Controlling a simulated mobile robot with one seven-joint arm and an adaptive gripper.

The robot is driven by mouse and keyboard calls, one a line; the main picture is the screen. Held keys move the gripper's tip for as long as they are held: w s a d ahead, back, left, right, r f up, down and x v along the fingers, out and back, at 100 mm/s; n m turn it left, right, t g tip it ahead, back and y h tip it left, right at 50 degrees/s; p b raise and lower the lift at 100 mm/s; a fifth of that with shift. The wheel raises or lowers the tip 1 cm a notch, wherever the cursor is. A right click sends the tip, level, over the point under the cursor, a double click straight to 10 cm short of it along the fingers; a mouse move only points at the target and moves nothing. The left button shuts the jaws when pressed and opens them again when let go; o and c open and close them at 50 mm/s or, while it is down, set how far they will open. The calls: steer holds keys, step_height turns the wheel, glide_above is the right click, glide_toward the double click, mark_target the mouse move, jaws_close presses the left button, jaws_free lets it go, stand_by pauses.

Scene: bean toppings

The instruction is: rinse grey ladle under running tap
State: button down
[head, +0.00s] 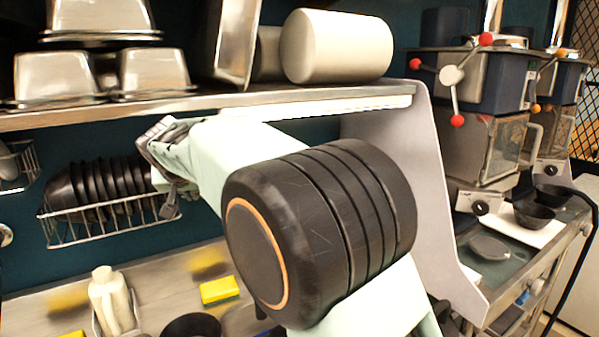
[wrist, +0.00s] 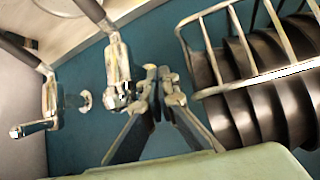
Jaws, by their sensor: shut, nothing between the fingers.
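My gripper (head: 168,192) is raised in front of the blue wall, just right of the wire rack in the head view. In the wrist view its two fingers (wrist: 158,82) are closed together with nothing between them. Chrome tap fittings (wrist: 118,72) show left of the fingers in the wrist view, with a lever handle (wrist: 38,127) at the far left. Whether the fingers touch the fittings I cannot tell. No running water shows. I cannot make out the grey ladle in either view.
A wire rack (head: 112,222) of dark bowls (head: 95,185) hangs on the wall beside my gripper. A metal shelf (head: 210,103) with pans and a white cylinder (head: 336,47) runs above. Below are a yellow sponge (head: 220,290) and a pale bottle (head: 110,300). Dispensers (head: 480,85) stand right.

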steer(key=d, duration=0.2)
steer(key=w+d+b, duration=0.1)
steer(key=d, duration=0.2)
steer(key=shift+d, duration=0.15)
steer(key=a+b+v, duration=0.1)
steer(key=v, duration=0.5)
steer(key=shift+s, duration=0.25)
steer(key=shift+b, duration=0.3)
